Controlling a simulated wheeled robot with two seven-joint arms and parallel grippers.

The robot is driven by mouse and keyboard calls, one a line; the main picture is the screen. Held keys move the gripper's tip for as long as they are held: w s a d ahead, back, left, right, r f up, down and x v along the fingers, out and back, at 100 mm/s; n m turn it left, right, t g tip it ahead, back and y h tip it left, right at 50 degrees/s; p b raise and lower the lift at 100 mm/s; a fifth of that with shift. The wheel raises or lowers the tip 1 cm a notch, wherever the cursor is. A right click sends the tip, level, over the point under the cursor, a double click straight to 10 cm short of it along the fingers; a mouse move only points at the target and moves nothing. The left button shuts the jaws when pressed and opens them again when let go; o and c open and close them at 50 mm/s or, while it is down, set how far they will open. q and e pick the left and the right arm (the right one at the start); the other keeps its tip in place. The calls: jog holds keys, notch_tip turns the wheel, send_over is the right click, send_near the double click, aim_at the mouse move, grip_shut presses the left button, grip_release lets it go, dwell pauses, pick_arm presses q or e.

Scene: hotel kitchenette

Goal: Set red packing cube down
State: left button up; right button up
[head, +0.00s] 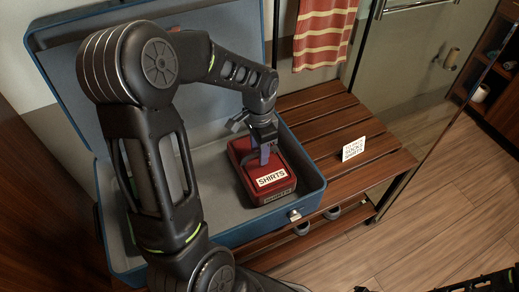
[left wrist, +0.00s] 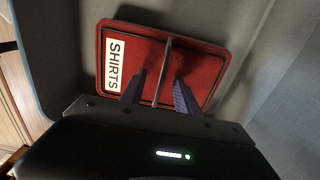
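The red packing cube (head: 264,172), with a white SHIRTS label, is inside the right part of the open blue suitcase (head: 311,184). It looks level and at or close to the suitcase floor; I cannot tell whether any gap is under it. My left gripper (head: 262,152) is above the cube, pointing down. In the left wrist view the cube (left wrist: 205,66) shows with a thin upright handle strip across its middle. The fingers (left wrist: 159,93) stand on either side of the strip, with visible gaps, so the gripper looks open around it.
The suitcase lies on a slatted wooden bench (head: 310,106). A small white sign (head: 353,148) stands on the bench to the right. A striped towel (head: 323,33) hangs behind, near a glass door (head: 410,60). The suitcase floor left of the cube is empty.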

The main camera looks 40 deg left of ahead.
pick_arm(q)
notch_tip(320, 180, up, 12)
jog(key=p, duration=0.2)
jog(key=shift+r+p, duration=0.15)
jog(key=shift+p, duration=0.25)
dwell(0.4)
